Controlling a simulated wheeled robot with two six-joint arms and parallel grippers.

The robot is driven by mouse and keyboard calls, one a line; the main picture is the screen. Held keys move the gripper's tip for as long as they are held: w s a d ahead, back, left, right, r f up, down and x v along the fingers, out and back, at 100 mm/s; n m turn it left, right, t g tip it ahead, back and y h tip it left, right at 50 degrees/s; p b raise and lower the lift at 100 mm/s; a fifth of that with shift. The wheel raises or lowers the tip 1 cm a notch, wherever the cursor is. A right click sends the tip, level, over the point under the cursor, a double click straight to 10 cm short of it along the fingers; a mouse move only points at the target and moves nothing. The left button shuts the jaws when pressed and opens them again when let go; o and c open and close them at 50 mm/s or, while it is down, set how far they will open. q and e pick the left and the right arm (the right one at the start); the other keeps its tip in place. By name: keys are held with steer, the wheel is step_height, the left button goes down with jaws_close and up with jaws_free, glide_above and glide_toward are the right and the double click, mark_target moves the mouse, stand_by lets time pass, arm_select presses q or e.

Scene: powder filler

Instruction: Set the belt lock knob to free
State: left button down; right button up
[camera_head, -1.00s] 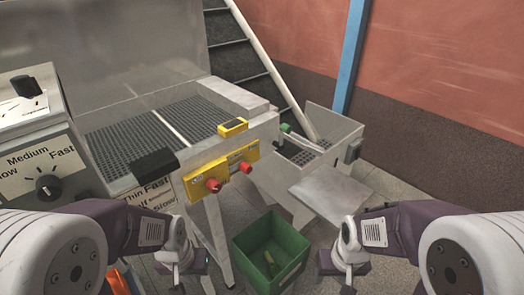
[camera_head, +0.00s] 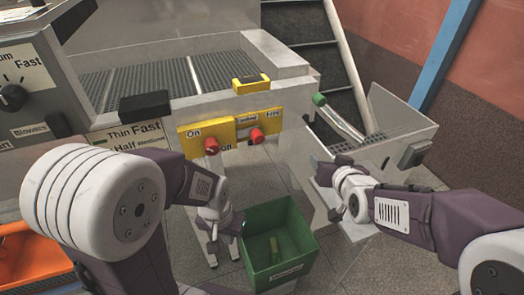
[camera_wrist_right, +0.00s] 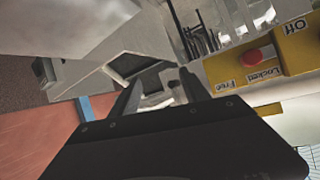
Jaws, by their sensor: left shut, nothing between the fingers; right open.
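The belt lock knob (camera_head: 257,135) is a red knob on a yellow panel, with a "Locked" label above it and a "Free" label to its right. Its exact pointing is too small to tell. The knob also shows at the upper right of the right wrist view (camera_wrist_right: 253,57). My right gripper (camera_head: 336,212) is open and empty, to the right of and below the panel, apart from the knob; its two fingers (camera_wrist_right: 158,84) show in the wrist view. My left gripper (camera_head: 212,248) is shut and empty, low beneath the panel beside the green bin.
A second red knob (camera_head: 211,146) with On/Off labels sits left on the same panel. A green bin (camera_head: 293,215) stands on the floor below. A metal hopper (camera_head: 400,125) and green-ended lever (camera_head: 320,99) are at the right. A black selector knob (camera_head: 12,97) is at the left.

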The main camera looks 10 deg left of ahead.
steer(key=a+f+n+t+y+b, duration=0.1)
steer(key=a+t+y+b, duration=0.15)
steer(key=a+b, duration=0.3)
steer(key=n+y+b, duration=0.2)
steer(key=y+b, duration=0.2)
steer(key=b, duration=0.2)
glide_toward(260, 140)
steer(key=shift+x, duration=1.1)
steer(key=shift+t, duration=0.35)
steer(key=x, duration=0.8)
steer(key=shift+w+a+f, duration=0.2)
steer(key=shift+a, duration=0.15)
arm_select(q)
step_height(260, 140, down, 14)
steer(key=shift+r, duration=0.25)
arm_select(e)
jaws_close()
arm_select(q)
steer(key=shift+d, duration=0.1)
